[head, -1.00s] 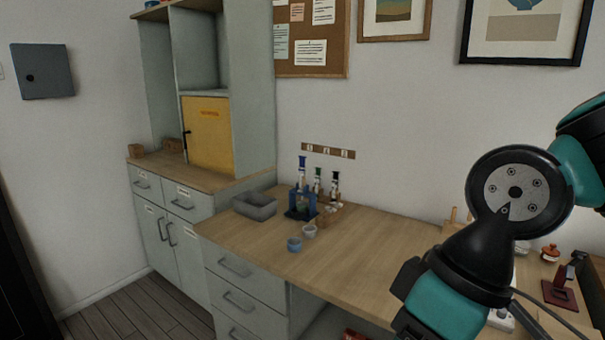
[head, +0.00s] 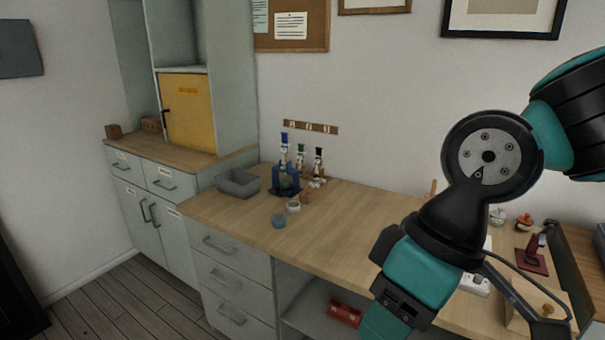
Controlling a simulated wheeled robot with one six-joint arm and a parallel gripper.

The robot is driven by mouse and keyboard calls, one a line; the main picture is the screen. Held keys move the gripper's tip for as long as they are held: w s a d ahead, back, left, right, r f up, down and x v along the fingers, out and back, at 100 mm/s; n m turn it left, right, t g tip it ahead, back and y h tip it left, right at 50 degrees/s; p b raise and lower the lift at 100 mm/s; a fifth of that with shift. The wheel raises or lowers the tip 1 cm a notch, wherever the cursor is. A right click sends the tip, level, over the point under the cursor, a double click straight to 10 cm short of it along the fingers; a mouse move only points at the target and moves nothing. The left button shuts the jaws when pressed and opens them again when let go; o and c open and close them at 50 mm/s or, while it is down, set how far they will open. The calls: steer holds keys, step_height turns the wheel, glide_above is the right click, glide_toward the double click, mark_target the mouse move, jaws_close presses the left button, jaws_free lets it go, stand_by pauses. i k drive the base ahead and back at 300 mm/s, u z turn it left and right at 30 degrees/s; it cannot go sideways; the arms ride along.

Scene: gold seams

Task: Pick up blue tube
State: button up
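A blue-capped tube (head: 284,148) stands upright at the back of the wooden worktop (head: 330,230), in or just behind a small blue stand (head: 286,181); I cannot tell which. A green-capped tube (head: 301,157) and a black-capped tube (head: 318,162) stand just to its right. My arm, teal and black, fills the right side of the head view, well to the right of and nearer than the tubes. My gripper's fingertips are not in the picture.
A grey open bin (head: 238,183) sits left of the stand. A small blue cup (head: 278,221) and a white cup (head: 293,207) stand in front. A dark red stand (head: 532,260) is at the right. The worktop's middle is clear.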

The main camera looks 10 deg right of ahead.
mark_target(285, 149)
steer(key=k, duration=1.3)
steer(key=u, duration=0.55)
steer(key=i, duration=0.8)
steer(key=u, duration=0.7)
steer(key=i, duration=2.3)
steer(key=z, duration=1.45)
steer(key=i, duration=0.75)
steer(key=z, duration=1.05)
steer(key=i, duration=0.35)
steer(key=u, duration=0.1)
